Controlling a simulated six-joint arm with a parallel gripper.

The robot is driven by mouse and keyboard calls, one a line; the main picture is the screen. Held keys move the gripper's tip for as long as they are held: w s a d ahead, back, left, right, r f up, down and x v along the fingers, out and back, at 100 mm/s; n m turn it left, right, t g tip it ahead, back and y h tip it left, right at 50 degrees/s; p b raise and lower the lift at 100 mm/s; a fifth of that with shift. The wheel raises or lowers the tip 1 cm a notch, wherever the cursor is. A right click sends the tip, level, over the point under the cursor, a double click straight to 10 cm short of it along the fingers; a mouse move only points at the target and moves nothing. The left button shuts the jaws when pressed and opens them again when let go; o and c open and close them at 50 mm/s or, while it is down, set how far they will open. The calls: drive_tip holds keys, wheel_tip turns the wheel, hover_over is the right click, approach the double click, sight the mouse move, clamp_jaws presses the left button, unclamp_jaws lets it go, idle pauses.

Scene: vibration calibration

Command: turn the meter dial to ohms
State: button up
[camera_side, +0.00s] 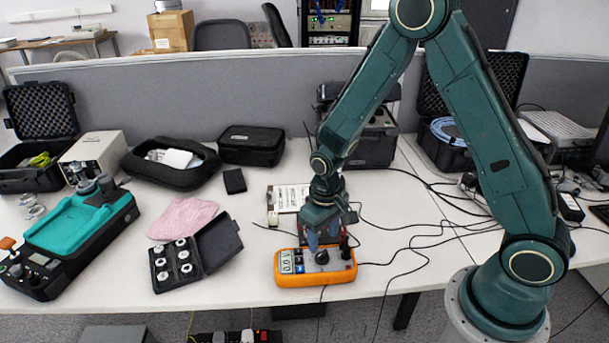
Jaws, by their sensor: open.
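The orange meter (316,281) lies at the front edge of the white table, with its display (292,261) at its left end. Its dark round dial (322,257) shows on the middle of its face. My gripper (326,246) points down over the meter with its fingers apart, close to the dial. I cannot tell whether the fingers touch the dial. The dial's markings and its setting are too small to read. Dark plugs or leads (345,250) stand at the meter's right end.
An open black case (182,265) with several round silver parts lies left of the meter, beside a pink cloth (182,217). A teal and black device (75,235) stands further left. Black cables (420,240) cross the table on the right. A grey partition (245,95) closes the back.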

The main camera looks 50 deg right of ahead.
sight(323, 253)
drive_tip(key=shift+f, duration=2.55)
drive_tip(key=c, duration=1)
